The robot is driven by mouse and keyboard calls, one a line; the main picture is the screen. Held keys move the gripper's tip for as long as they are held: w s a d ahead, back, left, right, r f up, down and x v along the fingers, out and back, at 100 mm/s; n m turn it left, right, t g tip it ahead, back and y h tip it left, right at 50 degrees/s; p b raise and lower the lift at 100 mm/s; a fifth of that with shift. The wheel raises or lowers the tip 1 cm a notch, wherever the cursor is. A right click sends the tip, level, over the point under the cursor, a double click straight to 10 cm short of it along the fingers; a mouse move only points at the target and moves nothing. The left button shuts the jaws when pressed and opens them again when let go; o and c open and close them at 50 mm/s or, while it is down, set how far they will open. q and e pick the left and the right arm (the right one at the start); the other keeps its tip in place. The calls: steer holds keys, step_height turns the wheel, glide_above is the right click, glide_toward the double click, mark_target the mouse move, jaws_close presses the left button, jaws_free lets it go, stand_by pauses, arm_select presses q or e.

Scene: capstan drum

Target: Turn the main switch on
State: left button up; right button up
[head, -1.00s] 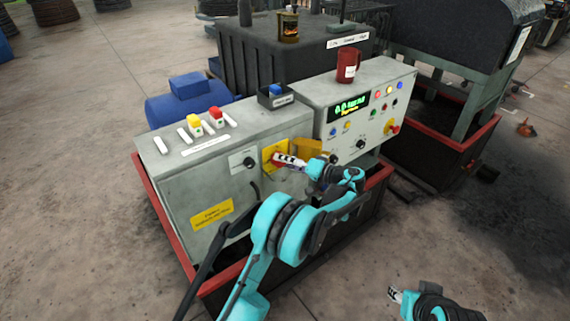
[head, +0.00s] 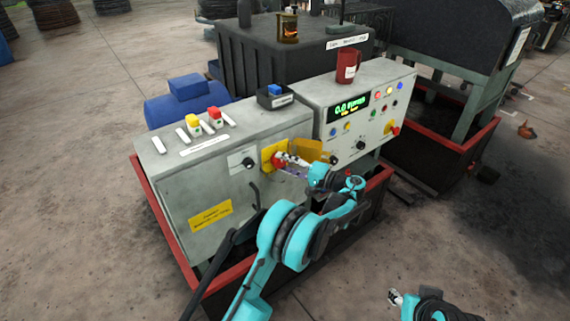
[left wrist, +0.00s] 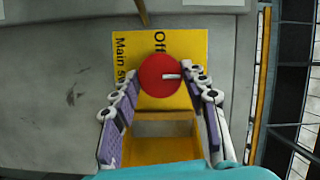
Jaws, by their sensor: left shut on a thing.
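The main switch is a round red knob with a white mark, in the left wrist view (left wrist: 160,75) on a yellow plate (left wrist: 190,45) reading "Off" and "Main S…", its lettering turned sideways. The white mark points to the right in that view. In the head view the yellow plate (head: 267,157) is on the grey cabinet front. My left gripper (head: 281,160) is at the knob, with one finger on either side of it, shut on it. It also shows in the left wrist view (left wrist: 160,80). My right gripper (head: 395,298) is at the lower right, away from the cabinet; its fingers are too small to judge.
A yellow flap (head: 311,150) stands out beside the switch. The control panel (head: 350,130) with a lit green display (head: 350,106) is to the right. A red mug (head: 348,68) stands on top. A red-rimmed tray (head: 160,220) surrounds the cabinet base.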

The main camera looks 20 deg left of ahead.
arm_select(q)
steer(key=o, duration=1.2)
steer(key=shift+c, duration=0.2)
steer(key=v, duration=1.2)
